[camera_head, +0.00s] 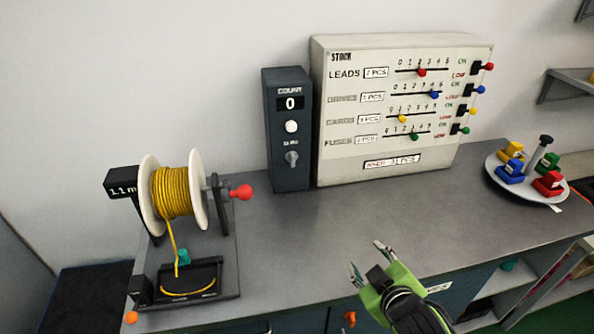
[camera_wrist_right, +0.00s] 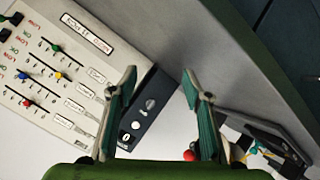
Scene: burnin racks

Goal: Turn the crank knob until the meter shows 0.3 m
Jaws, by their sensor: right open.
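The crank knob (camera_head: 241,192) is a red ball on a short grey crank at the right side of the cable reel (camera_head: 175,192), which is wound with yellow cable. The black meter (camera_head: 123,188) at the reel's left reads about 1.1 m. My right gripper (camera_head: 368,260) is open and empty above the front part of the bench, right of the knob and apart from it. In the right wrist view the red knob (camera_wrist_right: 189,155) shows low, just left of the right fingertip's finger. My left gripper is not in view.
A dark counter box (camera_head: 288,150) reading 0 and a white stock panel (camera_head: 400,110) with coloured sliders stand at the back. A round tray (camera_head: 495,177) with coloured blocks is at the right.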

